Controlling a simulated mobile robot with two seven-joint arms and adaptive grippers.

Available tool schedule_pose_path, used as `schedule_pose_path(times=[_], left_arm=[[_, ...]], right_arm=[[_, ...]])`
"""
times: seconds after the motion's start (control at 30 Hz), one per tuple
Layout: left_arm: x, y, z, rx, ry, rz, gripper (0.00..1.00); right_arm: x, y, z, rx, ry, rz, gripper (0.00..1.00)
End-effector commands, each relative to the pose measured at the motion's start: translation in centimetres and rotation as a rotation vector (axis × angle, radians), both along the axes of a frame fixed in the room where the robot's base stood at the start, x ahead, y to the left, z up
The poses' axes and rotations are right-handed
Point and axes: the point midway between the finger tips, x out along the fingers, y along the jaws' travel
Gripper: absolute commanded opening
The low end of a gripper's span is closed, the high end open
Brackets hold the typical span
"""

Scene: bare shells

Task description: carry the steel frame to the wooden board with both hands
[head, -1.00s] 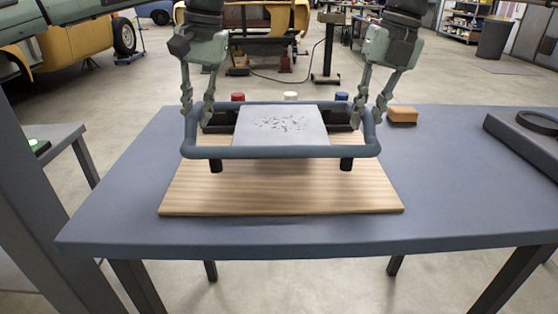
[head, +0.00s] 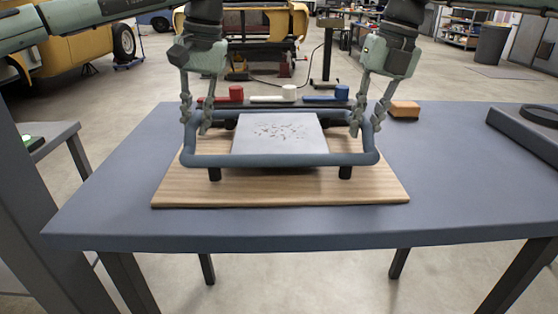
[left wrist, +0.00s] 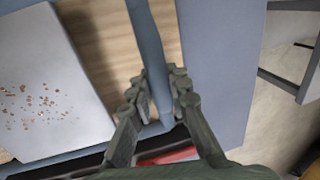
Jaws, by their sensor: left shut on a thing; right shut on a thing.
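The steel frame (head: 280,160) is a blue-grey tube loop with dark stub feet and a pale speckled plate (head: 280,138) inside it. It is over the wooden board (head: 280,193) on the table; I cannot tell whether its feet touch the board. My left gripper (head: 197,128) is shut on the frame's left side bar. In the left wrist view, its fingers (left wrist: 160,92) straddle the frame's tube (left wrist: 150,50), with the board (left wrist: 105,30) beneath. My right gripper (head: 366,128) is shut on the frame's right side bar.
Behind the frame on the blue-grey table (head: 450,200) is a dark rack with red (head: 236,93), white (head: 289,92) and blue (head: 342,92) pieces. An orange block (head: 404,109) lies at the back right. A grey tray (head: 525,135) is at the right edge. The table's right part is mostly clear.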

Motion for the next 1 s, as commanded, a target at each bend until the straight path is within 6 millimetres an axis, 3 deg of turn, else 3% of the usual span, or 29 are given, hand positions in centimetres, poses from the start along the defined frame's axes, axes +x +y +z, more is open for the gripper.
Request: schedule_pose_path(times=[0.13, 0.17, 0.3, 0.67, 0.77, 1.0], left_arm=[[0.0, 0.3, -1.2, 0.003, -0.002, 0.006, 0.00], [0.0, 0.3, -0.9, 0.004, 0.000, 0.005, 0.20], [0.0, 0.2, -0.9, 0.003, 0.001, 0.003, 0.38], [0.0, 0.0, -0.4, 0.001, -0.001, 0.001, 0.38], [0.1, -0.4, 0.8, -0.001, -0.003, 0.000, 0.38], [0.2, -1.3, 5.8, -0.001, -0.002, 0.002, 0.38]], right_arm=[[0.1, -0.2, -1.2, -0.002, -0.002, -0.005, 0.00], [0.1, -0.3, -0.9, -0.004, -0.001, -0.004, 0.20], [0.0, -0.2, -0.9, -0.003, 0.000, -0.003, 0.38], [0.0, 0.0, -0.9, -0.001, 0.000, -0.001, 0.38], [0.0, 0.0, -0.9, -0.001, 0.000, 0.000, 0.38], [0.0, 0.0, -0.9, 0.000, 0.000, 0.000, 0.38]])
